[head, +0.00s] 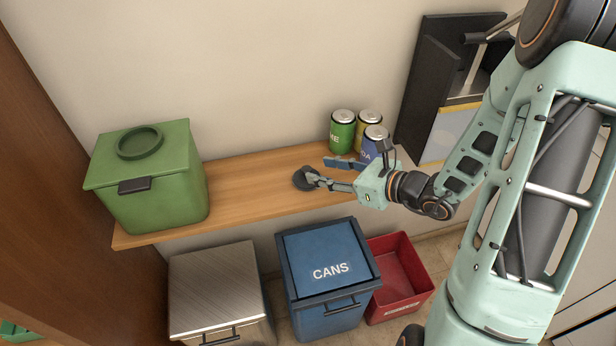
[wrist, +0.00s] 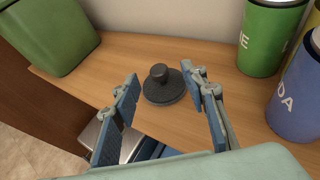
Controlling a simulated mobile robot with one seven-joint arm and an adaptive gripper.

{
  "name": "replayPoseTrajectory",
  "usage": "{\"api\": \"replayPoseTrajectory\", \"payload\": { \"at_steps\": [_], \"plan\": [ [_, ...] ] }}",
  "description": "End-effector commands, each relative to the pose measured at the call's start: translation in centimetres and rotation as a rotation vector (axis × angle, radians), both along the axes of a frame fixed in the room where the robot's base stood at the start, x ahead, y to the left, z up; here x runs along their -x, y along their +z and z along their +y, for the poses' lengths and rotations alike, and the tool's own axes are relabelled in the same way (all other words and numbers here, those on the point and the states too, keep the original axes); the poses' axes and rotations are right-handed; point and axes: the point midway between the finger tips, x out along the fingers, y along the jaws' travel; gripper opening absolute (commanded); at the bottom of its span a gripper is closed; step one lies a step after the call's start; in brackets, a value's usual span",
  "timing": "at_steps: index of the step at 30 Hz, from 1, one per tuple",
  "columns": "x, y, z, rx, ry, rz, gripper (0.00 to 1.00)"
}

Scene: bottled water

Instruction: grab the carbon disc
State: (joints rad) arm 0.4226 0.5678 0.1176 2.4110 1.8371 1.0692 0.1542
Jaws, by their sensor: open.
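The carbon disc (head: 302,182) is a dark, round piece on the wooden shelf. In the wrist view the disc (wrist: 164,90) shows a raised knob at its middle and lies flat on the wood. My gripper (head: 326,171) is low over the shelf, to the right of the disc in the head view, and its fingers point toward it. In the wrist view my gripper (wrist: 160,85) is open, with one blue-padded finger on each side of the disc. I cannot tell whether a finger touches it.
The wooden shelf (head: 240,193) bears a green lidded box (head: 155,195) at left and green (head: 341,136), yellow and blue (head: 371,147) cans close behind my gripper. Below stand a metal-lidded bin (head: 215,285), a blue CANS bin (head: 325,290) and a red bin (head: 410,260). Shelf left of the disc is clear.

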Motion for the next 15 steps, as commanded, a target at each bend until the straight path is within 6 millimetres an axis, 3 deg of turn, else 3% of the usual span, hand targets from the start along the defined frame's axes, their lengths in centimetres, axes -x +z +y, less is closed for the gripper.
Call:
{"api": "replayPoseTrajectory", "payload": {
  "at_steps": [15],
  "plan": [
    [-2.8,-2.6,4.3,0.000,0.002,0.001,0.40]
  ]
}}
